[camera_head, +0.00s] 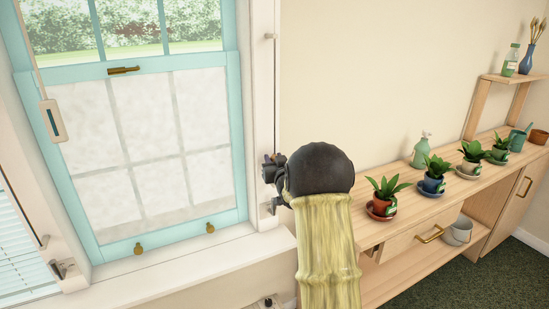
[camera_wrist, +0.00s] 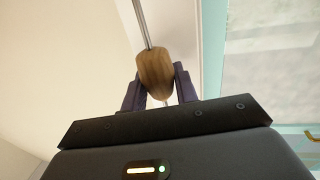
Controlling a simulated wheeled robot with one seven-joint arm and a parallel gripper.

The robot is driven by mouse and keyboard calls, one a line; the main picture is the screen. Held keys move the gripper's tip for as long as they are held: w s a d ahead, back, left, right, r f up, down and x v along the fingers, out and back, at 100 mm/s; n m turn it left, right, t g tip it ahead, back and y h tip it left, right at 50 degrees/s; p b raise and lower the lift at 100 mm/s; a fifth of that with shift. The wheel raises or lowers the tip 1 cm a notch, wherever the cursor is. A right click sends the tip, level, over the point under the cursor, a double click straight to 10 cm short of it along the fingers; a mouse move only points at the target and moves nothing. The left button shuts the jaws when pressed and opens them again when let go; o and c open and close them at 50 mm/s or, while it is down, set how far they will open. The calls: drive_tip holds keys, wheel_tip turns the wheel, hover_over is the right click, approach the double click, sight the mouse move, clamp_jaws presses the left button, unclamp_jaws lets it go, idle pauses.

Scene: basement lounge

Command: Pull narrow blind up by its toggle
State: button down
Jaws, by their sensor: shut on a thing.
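In the wrist view, a brown wooden toggle (camera_wrist: 155,72) hangs on a thin grey cord (camera_wrist: 141,22) beside white window trim. My gripper (camera_wrist: 160,76) has its two dark fingers shut on either side of the toggle, and the cord also shows below it. In the head view, my gripper (camera_head: 268,172) is at the right edge of the window frame; my dark wrist hides much of it, and the toggle cannot be made out there. A slatted blind (camera_head: 17,255) shows partly at the lower left edge. I cannot tell which blind the held cord belongs to.
A pale blue sash window (camera_head: 150,130) with frosted lower panes stands left of my arm, above a white sill (camera_head: 185,262). A pale handle (camera_head: 52,121) hangs at its left. A wooden cabinet (camera_head: 400,229) with several potted plants stands close on the right.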

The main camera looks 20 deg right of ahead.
drive_tip(key=shift+f+b, duration=1.05)
drive_tip(key=shift+f, duration=1.15)
drive_tip(key=c, duration=1.1)
unclamp_jaws()
drive_tip(key=shift+r, duration=0.2)
drive_tip(key=shift+s, duration=0.15)
drive_tip(key=s+a, duration=0.1)
drive_tip(key=s, duration=0.4)
drive_tip(key=s+a, duration=0.1)
drive_tip(key=s, duration=1.1)
drive_tip(key=shift+a+b, duration=0.3)
drive_tip(key=shift+a, duration=0.1)
